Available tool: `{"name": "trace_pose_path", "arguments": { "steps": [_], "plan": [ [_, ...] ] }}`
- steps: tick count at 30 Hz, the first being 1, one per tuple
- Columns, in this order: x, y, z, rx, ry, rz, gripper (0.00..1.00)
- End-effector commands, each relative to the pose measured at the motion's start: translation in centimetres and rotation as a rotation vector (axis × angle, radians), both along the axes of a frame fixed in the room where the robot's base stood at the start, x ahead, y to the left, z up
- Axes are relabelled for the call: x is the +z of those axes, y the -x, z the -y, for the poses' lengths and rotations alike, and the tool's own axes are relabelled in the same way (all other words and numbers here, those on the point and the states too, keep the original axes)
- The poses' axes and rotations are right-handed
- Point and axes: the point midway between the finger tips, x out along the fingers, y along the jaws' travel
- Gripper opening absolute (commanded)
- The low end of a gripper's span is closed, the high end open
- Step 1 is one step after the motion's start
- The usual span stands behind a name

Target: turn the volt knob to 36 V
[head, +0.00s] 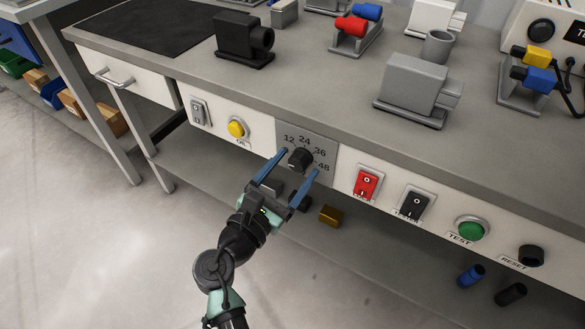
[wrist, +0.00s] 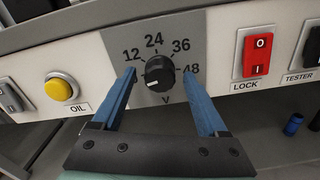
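The black volt knob (head: 300,159) sits on a grey panel (wrist: 195,22) in the bench front, marked 12, 24, 36 and 48 with a V below. In the wrist view the knob (wrist: 159,73) shows a short white mark at its lower left, on the side of the 12 and away from the 36. My gripper (head: 300,162) is open, with one blue finger to each side of the knob. Gaps show between the fingers and the knob in the wrist view. I cannot tell how far the fingertips reach along the knob's depth.
The yellow OIL button (wrist: 60,87) is left of the panel. The red LOCK switch (wrist: 257,55), black TESTER switch (head: 412,205), green TEST button (head: 469,230) and RESET knob (head: 531,255) are to the right. Grey fixtures (head: 413,88) stand on the bench top above.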

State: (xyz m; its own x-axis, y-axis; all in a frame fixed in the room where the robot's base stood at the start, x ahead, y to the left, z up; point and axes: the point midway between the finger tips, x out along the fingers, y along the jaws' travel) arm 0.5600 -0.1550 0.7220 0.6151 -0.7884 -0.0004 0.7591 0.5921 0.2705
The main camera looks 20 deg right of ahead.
Motion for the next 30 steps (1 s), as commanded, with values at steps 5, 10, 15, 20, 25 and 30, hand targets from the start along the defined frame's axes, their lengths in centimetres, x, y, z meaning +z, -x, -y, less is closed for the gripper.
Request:
{"name": "trace_pose_path", "arguments": {
  "steps": [5,10,15,20,25,30],
  "plan": [
    [0.01,0.02,-0.02,0.000,0.000,0.000,0.46],
    [0.01,0.02,-0.04,0.000,0.000,0.000,0.15],
    [0.01,0.02,-0.04,0.000,0.000,0.000,0.00],
    [-0.01,0.03,-0.04,0.000,-0.007,0.009,0.00],
    [-0.05,0.05,-0.03,0.000,-0.038,0.050,0.00],
    [-0.07,0.06,0.01,-0.002,-0.103,0.134,0.00]
  ]
}}
